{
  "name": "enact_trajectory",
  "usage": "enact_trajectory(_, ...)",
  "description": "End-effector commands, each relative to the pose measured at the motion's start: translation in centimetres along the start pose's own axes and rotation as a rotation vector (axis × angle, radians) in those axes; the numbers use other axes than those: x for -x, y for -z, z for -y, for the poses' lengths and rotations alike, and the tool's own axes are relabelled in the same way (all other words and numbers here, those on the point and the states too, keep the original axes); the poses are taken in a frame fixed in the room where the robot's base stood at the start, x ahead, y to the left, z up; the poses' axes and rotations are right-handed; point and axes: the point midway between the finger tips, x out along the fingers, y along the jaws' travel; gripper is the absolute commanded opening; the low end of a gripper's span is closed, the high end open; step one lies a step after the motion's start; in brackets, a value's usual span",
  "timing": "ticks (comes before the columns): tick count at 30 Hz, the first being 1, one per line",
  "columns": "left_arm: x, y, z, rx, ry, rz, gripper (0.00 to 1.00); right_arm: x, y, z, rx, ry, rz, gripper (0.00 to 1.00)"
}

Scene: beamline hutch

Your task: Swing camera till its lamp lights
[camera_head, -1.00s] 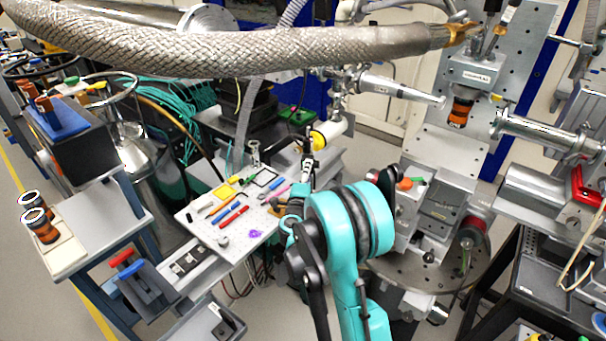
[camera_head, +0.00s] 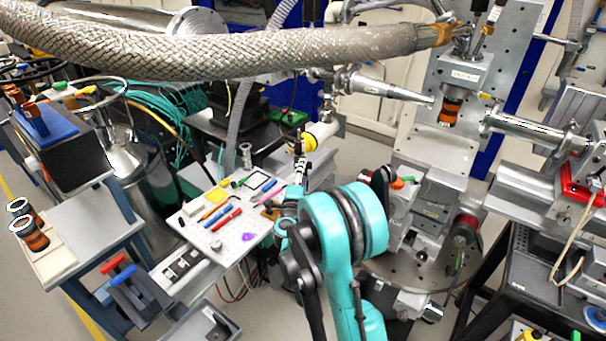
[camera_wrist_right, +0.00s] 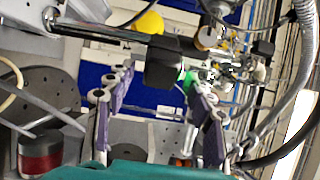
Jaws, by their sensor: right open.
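My right gripper (camera_wrist_right: 158,84) is open in the right wrist view, with its two purple fingers apart. A black block (camera_wrist_right: 165,60) at the end of a dark bar (camera_wrist_right: 105,35) shows between and beyond the fingertips; I cannot tell whether they touch it. A green patch (camera_wrist_right: 188,80) shows beside the block; I cannot tell whether it is a lit lamp. In the head view, my teal right arm hides much of its own gripper. A grey box with an orange-ringed lens (camera_head: 463,75) hangs at the upper right; I cannot tell which unit is the task's camera. My left gripper is out of view.
A thick braided hose (camera_head: 220,52) crosses the top of the head view. A white pegboard (camera_head: 205,240) with coloured tools lies left of my arm. A yellow-ended cylinder (camera_head: 312,142) stands beyond it. A round metal plate (camera_head: 385,268) lies to the right.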

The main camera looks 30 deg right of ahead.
Motion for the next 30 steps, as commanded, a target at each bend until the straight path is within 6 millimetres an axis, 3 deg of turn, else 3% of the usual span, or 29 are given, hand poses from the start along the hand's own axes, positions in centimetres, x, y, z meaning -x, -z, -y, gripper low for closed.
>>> enact_trajectory(16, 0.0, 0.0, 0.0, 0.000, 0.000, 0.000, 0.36, 10.1, 0.1, 0.0, 0.000, 0.000, 0.000, 0.53)
enact_trajectory(21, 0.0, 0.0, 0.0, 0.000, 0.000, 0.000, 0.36, 11.5, 0.2, 0.0, 0.000, 0.000, -0.003, 0.53)
enact_trajectory(30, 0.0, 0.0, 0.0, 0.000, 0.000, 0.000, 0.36, 11.7, 0.2, 0.0, 0.000, 0.000, -0.003, 0.53)
